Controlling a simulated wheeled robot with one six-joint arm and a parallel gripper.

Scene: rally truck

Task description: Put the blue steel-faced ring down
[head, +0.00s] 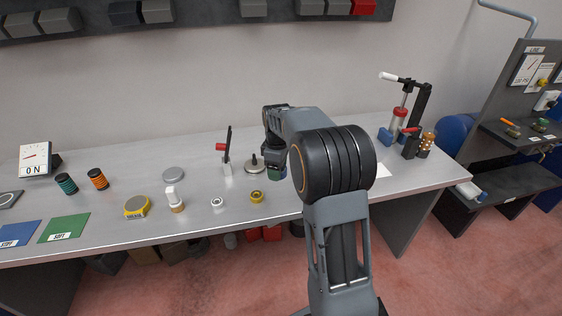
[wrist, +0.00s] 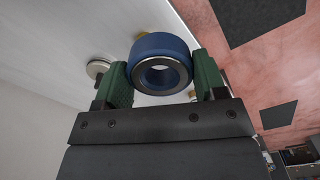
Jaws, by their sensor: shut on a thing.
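The blue steel-faced ring (wrist: 160,43) is between the green fingers of my gripper (wrist: 161,64) in the wrist view. Its bright steel face and round hole are turned toward the wrist camera. My gripper is shut on it. In the head view my gripper (head: 277,172) is low over the right half of the workbench (head: 320,145), partly behind my own arm. The ring is mostly hidden there, and I cannot tell whether it touches the bench.
A yellow ring (head: 257,197) and a small pale ring (head: 217,203) lie nearer the front edge. A lever press (head: 408,120) stands at right.

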